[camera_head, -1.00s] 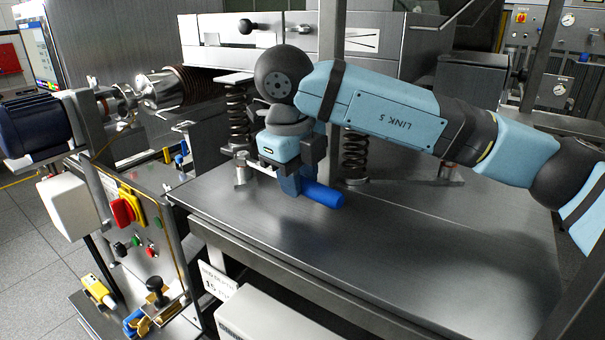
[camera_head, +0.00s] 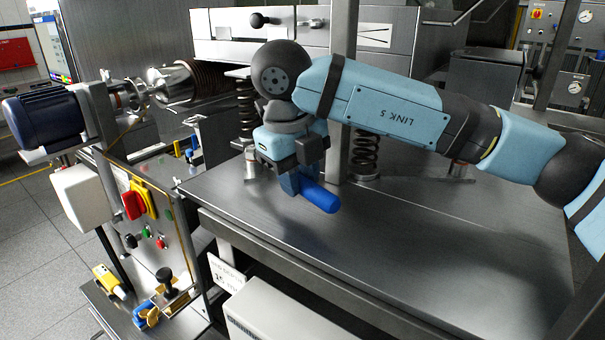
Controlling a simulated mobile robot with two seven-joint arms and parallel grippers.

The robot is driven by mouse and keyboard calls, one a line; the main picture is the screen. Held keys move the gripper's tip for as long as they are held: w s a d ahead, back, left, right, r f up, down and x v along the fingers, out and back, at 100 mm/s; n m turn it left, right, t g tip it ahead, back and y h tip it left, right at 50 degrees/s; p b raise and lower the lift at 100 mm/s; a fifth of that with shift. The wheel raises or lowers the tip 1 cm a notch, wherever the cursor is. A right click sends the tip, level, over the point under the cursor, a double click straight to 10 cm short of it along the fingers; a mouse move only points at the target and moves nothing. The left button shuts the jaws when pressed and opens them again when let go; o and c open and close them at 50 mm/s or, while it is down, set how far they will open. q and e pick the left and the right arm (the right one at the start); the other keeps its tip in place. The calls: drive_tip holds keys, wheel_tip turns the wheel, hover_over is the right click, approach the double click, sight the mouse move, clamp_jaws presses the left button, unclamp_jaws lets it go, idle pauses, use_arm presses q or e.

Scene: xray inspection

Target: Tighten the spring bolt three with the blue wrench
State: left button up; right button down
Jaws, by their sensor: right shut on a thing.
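My right gripper (camera_head: 290,180) is shut on the blue wrench (camera_head: 320,197) above the steel table. The wrench's blue handle sticks out to the lower right, toward the camera. The wrench's head is hidden behind my gripper, so I cannot tell whether it touches a bolt. A coil spring (camera_head: 245,106) stands behind and left of my gripper, and another coil spring (camera_head: 364,152) stands to its right. A bolt (camera_head: 250,160) is partly visible just left of my gripper. A further bolt (camera_head: 459,170) stands at the right. My left gripper is out of view.
The steel table (camera_head: 400,240) is clear in front and to the right. A steel post (camera_head: 342,160) rises close to my right wrist. A motor (camera_head: 45,115) and a control box with a red-yellow switch (camera_head: 138,203) stand at the left. A white box (camera_head: 275,312) lies below the table.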

drive_tip(key=shift+d+f+n+b, duration=0.15)
drive_tip(key=shift+n+b, duration=0.35)
drive_tip(key=shift+b, duration=0.1)
idle(0.3)
drive_tip(key=shift+w+d+n, duration=0.35)
drive_tip(key=shift+d+n, duration=0.05)
drive_tip(key=shift+n, duration=0.1)
idle(0.7)
drive_tip(key=shift+w+r, duration=0.1)
drive_tip(key=shift+r, duration=0.25)
drive_tip(key=shift+d+r+y+b, duration=0.2)
drive_tip(key=shift+y+b, duration=0.3)
drive_tip(key=shift+b, duration=0.35)
idle(0.6)
drive_tip(key=shift+a, duration=0.1)
